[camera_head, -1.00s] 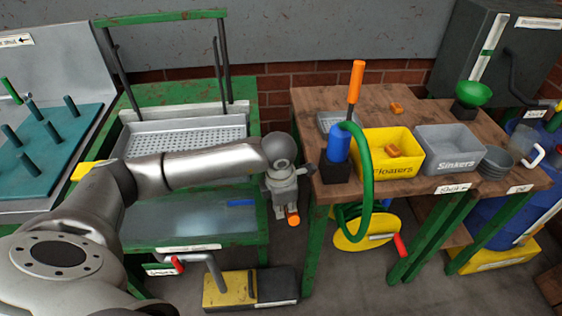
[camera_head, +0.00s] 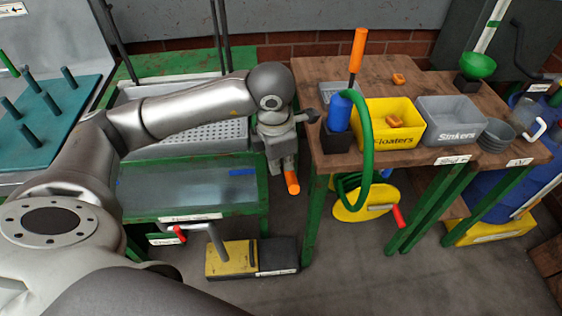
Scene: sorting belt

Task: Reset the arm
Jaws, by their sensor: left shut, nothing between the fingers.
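My left arm reaches in from the left over the green bench (camera_head: 235,105), bent at a rounded grey wrist. My left gripper (camera_head: 281,166) hangs down from it in the gap between the green bench and the wooden table (camera_head: 350,68). Its fingers look small, point downward and are shut with nothing between them. An orange handle-like piece (camera_head: 292,183) shows just below the fingertips; I cannot tell whether they touch. My right gripper is not in view.
A yellow-black pedal box (camera_head: 230,259) sits on the floor below.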

